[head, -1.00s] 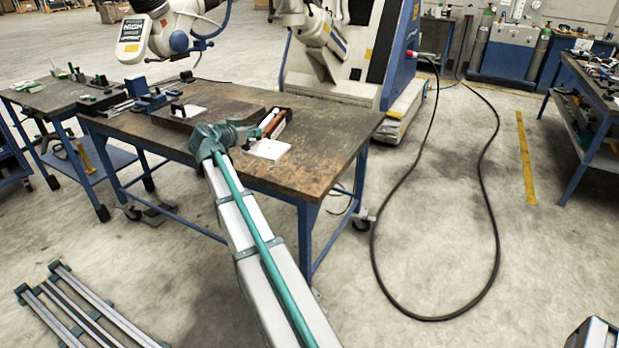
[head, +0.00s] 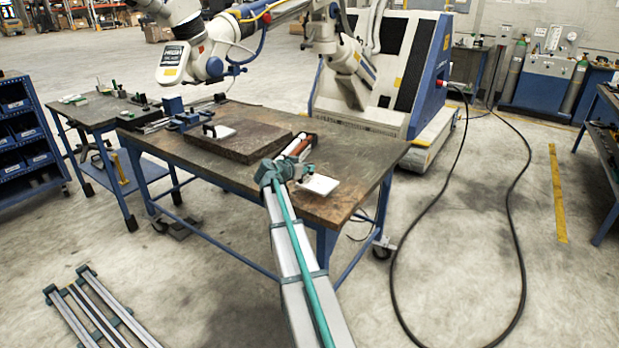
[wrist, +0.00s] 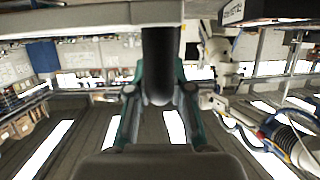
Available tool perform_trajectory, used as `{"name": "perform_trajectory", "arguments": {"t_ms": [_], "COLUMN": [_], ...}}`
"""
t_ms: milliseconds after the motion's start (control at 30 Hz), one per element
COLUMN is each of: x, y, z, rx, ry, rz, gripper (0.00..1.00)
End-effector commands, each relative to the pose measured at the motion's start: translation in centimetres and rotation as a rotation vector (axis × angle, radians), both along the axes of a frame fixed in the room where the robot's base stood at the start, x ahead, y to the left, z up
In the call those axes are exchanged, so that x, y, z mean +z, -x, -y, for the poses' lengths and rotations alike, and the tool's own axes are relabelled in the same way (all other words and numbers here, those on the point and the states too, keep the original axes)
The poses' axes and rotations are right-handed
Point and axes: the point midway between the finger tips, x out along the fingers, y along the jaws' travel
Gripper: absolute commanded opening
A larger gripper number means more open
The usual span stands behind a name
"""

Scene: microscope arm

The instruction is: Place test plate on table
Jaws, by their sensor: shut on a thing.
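My gripper (head: 299,173), at the end of my grey and teal arm, is over the right front part of the workbench (head: 372,165). It is shut on the test plate (head: 318,185), a small white square plate to its right. I cannot tell whether the plate touches the bench top or is just above it. In the wrist view my teal fingers (wrist: 160,90) close around a dark round bar, which seems to be the plate's handle, below a wide pale edge.
Red and white tools (head: 300,146) lie just behind my gripper. A blue vise (head: 175,108) stands at the back left. Bare bench top lies right of the plate.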

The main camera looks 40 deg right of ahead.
Motion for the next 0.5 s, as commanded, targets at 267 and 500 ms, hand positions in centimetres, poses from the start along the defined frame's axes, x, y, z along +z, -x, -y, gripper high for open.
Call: {"name": "perform_trajectory", "arguments": {"t_ms": [267,500], "x": [-1.4,-3.8], "y": [-0.3,-0.4], "z": [1.3,1.9], "rx": [0.000,0.002], "ry": [0.003,0.002], "rz": [0.000,-0.002], "gripper": [0.00,0.00]}}
